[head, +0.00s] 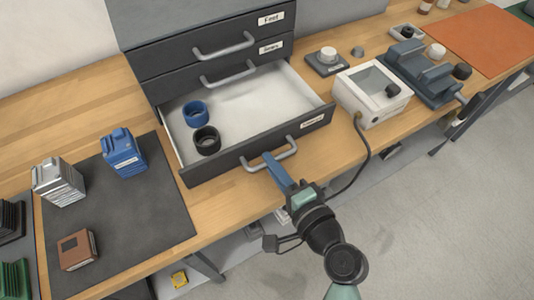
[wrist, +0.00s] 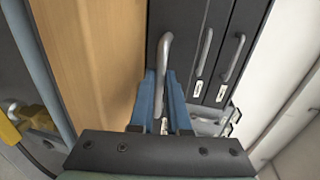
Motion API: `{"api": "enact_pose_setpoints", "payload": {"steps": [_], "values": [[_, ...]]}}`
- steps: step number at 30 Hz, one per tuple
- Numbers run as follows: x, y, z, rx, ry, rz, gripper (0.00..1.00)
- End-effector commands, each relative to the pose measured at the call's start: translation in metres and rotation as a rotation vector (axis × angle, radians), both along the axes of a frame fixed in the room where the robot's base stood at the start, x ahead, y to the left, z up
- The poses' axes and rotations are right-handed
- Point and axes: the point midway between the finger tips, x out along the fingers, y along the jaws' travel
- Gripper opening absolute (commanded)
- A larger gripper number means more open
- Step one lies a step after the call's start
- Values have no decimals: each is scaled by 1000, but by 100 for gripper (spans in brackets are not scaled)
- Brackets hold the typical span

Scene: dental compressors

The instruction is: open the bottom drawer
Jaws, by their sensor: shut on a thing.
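The bottom drawer (head: 265,100) of the dark cabinet is pulled out, showing its pale inside. A blue ring (head: 196,113) and a black ring (head: 207,140) sit in its left part. Its grey bar handle (head: 291,152) is on the dark front; the handle also shows in the wrist view (wrist: 165,45). My gripper (head: 272,166) has its blue fingers shut on this handle, near its middle. In the wrist view the fingers (wrist: 163,85) lie on either side of the bar. The fingertips partly hide the bar's middle.
Two upper drawers (head: 215,62) are closed. Left of the drawer, a dark mat (head: 130,220) holds a blue block (head: 123,153) and other items. A white box with a screen (head: 372,95) and its cable stand close to the drawer's right. Open floor lies at the front right.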

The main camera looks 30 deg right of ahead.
Motion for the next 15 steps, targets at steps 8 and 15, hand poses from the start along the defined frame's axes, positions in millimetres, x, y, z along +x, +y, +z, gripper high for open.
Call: {"api": "enact_pose_setpoints", "payload": {"steps": [8,15], "values": [[-2,-1,0,0,-1,-2,0],[-1,-1,0,0,-1,-1,26]]}}
